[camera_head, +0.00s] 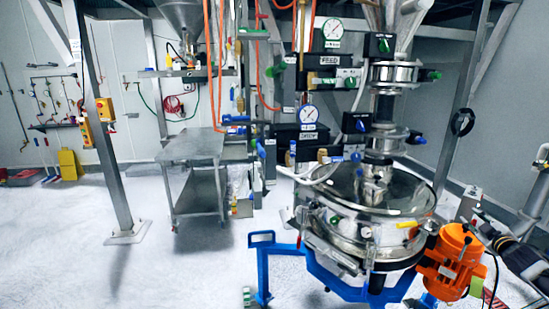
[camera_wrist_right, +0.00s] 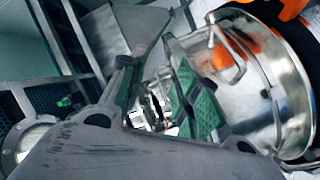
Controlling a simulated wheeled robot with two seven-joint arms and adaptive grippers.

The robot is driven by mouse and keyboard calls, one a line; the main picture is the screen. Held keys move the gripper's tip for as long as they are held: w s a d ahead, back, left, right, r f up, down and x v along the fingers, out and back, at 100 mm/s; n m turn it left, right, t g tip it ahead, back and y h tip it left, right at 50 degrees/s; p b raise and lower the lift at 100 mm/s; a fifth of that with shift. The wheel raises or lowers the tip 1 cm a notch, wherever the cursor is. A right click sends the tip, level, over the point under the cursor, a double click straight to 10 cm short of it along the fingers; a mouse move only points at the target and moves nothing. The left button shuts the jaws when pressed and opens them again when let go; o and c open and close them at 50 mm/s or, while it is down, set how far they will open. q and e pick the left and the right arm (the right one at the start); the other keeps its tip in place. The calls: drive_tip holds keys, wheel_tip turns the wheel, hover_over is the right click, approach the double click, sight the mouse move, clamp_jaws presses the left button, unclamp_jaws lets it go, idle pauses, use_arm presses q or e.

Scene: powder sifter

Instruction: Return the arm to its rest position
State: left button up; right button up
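My right arm comes in from the right edge in the camera_head view, with its gripper (camera_head: 482,222) beside the sifter's orange motor (camera_head: 455,259). The round steel sifter (camera_head: 345,236) stands left of it on a blue frame. In the right wrist view my right gripper (camera_wrist_right: 155,92) shows two fingers with green pads, spread apart. I see nothing held between them. The sifter's steel wall (camera_wrist_right: 250,100) curves along the right of that view, apart from the fingers as far as I can tell. My left gripper is in neither view.
Gauges and valve boxes (camera_head: 325,85) hang above the sifter. A steel table (camera_head: 195,146) stands at the left behind it, near a grey post (camera_head: 112,170). The pale floor (camera_head: 180,265) at the front left is clear. Pipes (camera_head: 535,195) run at the far right.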

drive_tip(key=s+d+f+m+g+h, duration=0.15)
drive_tip(key=s+f, duration=0.25)
drive_tip(key=f, duration=0.5)
drive_tip(key=s+d+f+g, duration=0.2)
drive_tip(key=s+d+f, duration=0.15)
drive_tip(key=f, duration=0.65)
drive_tip(key=s+d+f+m+g, duration=0.1)
drive_tip(key=s+f+g, duration=0.1)
drive_tip(key=s+f, duration=0.5)
drive_tip(key=s+a+f+g, duration=0.2)
drive_tip(key=s+a+f, duration=0.35)
drive_tip(key=f, duration=0.75)
drive_tip(key=s+a+f+g, duration=0.3)
drive_tip(key=s+f, duration=0.6)
drive_tip(key=f, duration=0.4)
drive_tip(key=s+a+f+m+g+y, duration=0.1)
drive_tip(key=s+a+f+g+y, duration=0.25)
drive_tip(key=s+a+f, duration=1.5)
drive_tip(key=s+a+f+y, duration=0.1)
drive_tip(key=s+a, duration=0.2)
drive_tip(key=a, duration=0.6)
drive_tip(key=s+a+f+y, duration=0.1)
drive_tip(key=s+a, duration=0.2)
drive_tip(key=a, duration=0.7)
drive_tip(key=s+a+f+g+y, duration=0.1)
drive_tip(key=s+a+f, duration=0.1)
drive_tip(key=a, duration=0.7)
drive_tip(key=shift+s+a+m, duration=0.35)
drive_tip(key=shift+s+a, duration=0.05)
drive_tip(key=shift+s, duration=0.1)
